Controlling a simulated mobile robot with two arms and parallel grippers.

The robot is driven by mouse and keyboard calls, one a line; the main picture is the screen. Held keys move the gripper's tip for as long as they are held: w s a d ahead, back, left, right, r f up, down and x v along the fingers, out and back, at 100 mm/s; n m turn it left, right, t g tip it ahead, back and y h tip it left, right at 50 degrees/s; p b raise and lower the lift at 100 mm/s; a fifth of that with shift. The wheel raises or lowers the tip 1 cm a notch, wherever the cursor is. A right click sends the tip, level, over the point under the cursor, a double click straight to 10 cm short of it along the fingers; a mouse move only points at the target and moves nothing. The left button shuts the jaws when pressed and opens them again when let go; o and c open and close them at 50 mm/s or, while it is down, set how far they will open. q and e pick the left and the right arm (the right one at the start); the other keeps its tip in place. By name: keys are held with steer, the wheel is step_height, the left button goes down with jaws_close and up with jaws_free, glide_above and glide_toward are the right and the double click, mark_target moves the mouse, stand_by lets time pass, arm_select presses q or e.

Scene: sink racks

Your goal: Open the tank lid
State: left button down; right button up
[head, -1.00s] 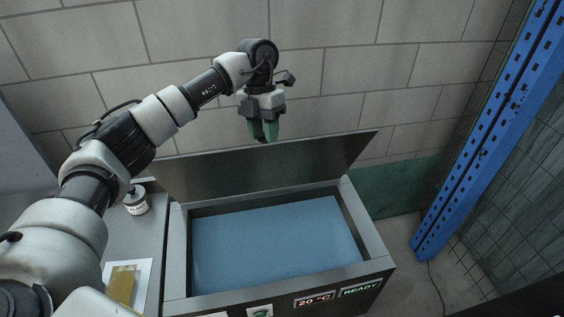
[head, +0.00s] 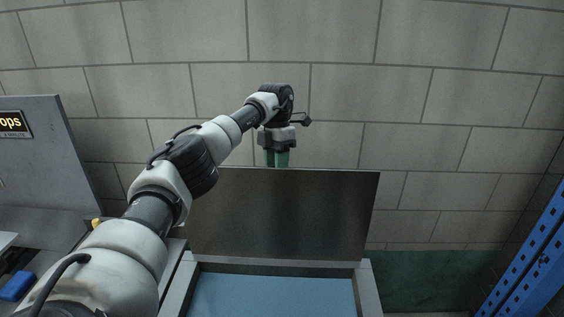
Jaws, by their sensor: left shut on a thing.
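The tank lid (head: 285,215) is a dark flat panel standing raised at the back of the tank. The tank (head: 370,290) is grey and open at the top, with blue water (head: 275,297) showing at the bottom of the view. My left gripper (head: 278,163) points down at the middle of the lid's top edge, its green fingers shut on that edge. The fingertips are partly hidden there. My right gripper is not in view.
A tiled wall (head: 430,100) stands close behind the lid. A blue perforated post (head: 530,265) is at the lower right. A grey panel with a sign (head: 14,123) stands at the left, and a blue object (head: 16,285) lies at lower left.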

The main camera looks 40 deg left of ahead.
arm_select(q)
steer(key=shift+s+a+f, duration=0.1)
steer(key=shift+f, duration=0.55)
steer(key=shift+s+a+f, duration=0.1)
steer(key=shift+f, duration=0.5)
steer(key=c, duration=1)
jaws_free()
steer(key=shift+o, duration=1.1)
steer(key=shift+w+f+g, duration=0.2)
steer(key=shift+w+g, duration=0.1)
steer(key=shift+w, duration=0.05)
steer(key=shift+w+a+r, duration=0.1)
steer(key=shift+w+a, duration=0.2)
steer(key=shift+w, duration=0.1)
